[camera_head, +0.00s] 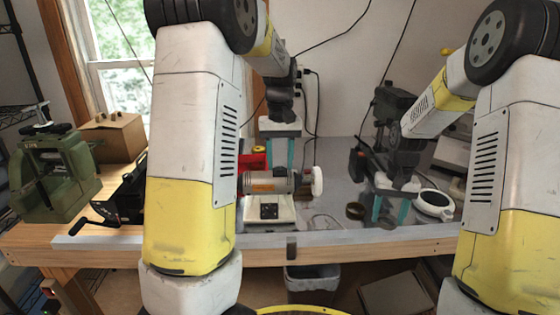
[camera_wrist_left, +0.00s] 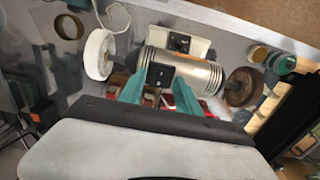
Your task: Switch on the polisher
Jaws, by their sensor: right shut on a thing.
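The polisher (camera_head: 268,182) is a silver motor on a pale base, with a white wheel (camera_head: 317,181) on its right. A black switch plate (camera_head: 268,211) sits on the front of the base. In the left wrist view the polisher (camera_wrist_left: 200,72) shows the white wheel and a brown wheel (camera_wrist_left: 243,87); a dark plate (camera_wrist_left: 160,75) is on the motor. My left gripper (camera_head: 278,155) is open above and behind the motor, its teal fingers apart. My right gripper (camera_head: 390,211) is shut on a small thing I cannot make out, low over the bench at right.
A white round dish (camera_head: 433,204) and a dark round tin (camera_head: 355,211) flank my right gripper. A green machine (camera_head: 52,172) and a cardboard box (camera_head: 113,136) stand at left. A red thing (camera_head: 252,161) is behind the polisher. The bench front edge is clear.

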